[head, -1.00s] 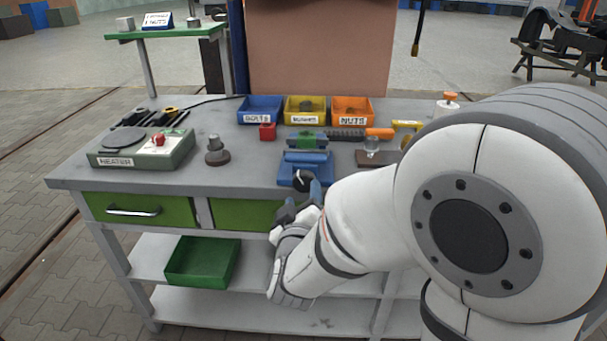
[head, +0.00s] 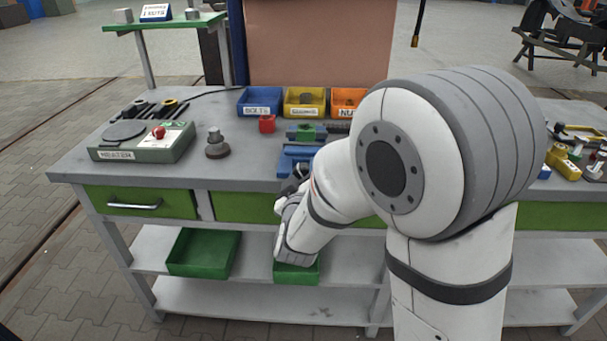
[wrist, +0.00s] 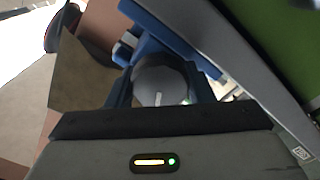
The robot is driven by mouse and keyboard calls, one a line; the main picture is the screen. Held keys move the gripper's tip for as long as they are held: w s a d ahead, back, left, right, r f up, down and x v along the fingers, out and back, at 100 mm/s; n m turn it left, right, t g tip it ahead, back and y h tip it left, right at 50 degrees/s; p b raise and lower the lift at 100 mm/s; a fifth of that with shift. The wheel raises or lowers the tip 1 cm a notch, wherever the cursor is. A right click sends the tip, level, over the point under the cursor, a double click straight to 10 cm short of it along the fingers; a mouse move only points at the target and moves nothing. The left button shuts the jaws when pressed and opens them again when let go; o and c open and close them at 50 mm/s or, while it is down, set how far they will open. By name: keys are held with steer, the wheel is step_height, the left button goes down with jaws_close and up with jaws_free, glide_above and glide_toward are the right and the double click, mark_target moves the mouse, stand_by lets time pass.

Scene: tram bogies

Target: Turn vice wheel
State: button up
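The blue vice (head: 292,160) sits at the front edge of the workbench, with a green piece (head: 306,132) at its far end. In the head view, my gripper (head: 295,180) is at the vice's near end, and my arm partly covers both. In the wrist view, the dark round vice wheel (wrist: 160,82) with a pale line on its face lies between the two fingers of my gripper (wrist: 160,95). One finger is on each side, close to the rim. I cannot tell whether they press on it.
The heater box (head: 143,141) and a dark stepped part (head: 216,145) stand left of the vice. Green drawers (head: 245,207) lie below the bench top. My arm hides much of the bench's right side.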

steer(key=c, duration=0.3)
steer(key=shift+c, duration=0.2)
steer(key=shift+b, duration=0.35)
steer(key=m+b, duration=0.3)
steer(key=b, duration=0.1)
steer(key=shift+f+m, duration=0.25)
steer(key=shift+m, duration=0.15)
steer(key=m+b, duration=0.5)
steer(key=shift+d+r+m+b, duration=0.1)
steer(key=shift+r+m+b, duration=0.1)
steer(key=shift+m+b, duration=1.25)
steer(key=shift+r, duration=0.1)
steer(key=o, duration=0.7)
